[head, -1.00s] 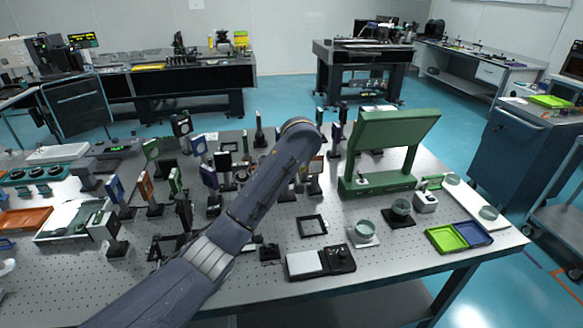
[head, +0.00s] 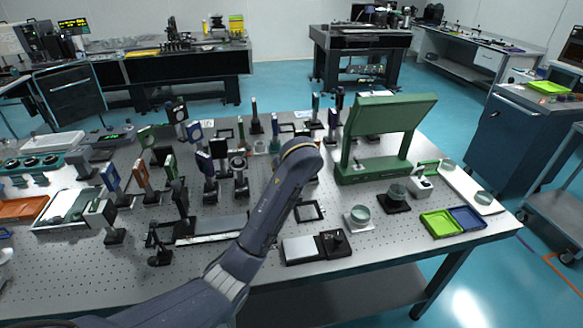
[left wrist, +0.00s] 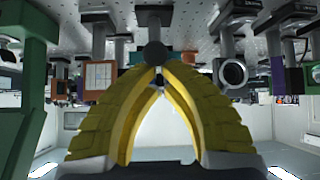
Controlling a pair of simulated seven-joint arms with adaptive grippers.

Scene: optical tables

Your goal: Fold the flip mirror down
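My left arm rises across the middle of the table in the head view, and its gripper is hidden behind its own link there. In the left wrist view, which looks upside down, the yellow fingers of my left gripper (left wrist: 154,68) curve together and meet at the tips. A dark round knob (left wrist: 155,53) below a grey mount (left wrist: 153,16) is right at the fingertips; I cannot tell if they touch it. I cannot tell for sure which mount is the flip mirror. A round-framed optic (left wrist: 232,72) stands to the right of the fingers. My right gripper is not in view.
Several post-mounted optics crowd the table's left and middle, including a blue plate (head: 110,177) and a round mount (head: 239,164). A green frame stand (head: 388,135), glass dishes (head: 360,215) and a lime tray (head: 440,223) are at the right. A balance-like device (head: 316,246) is near the front edge.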

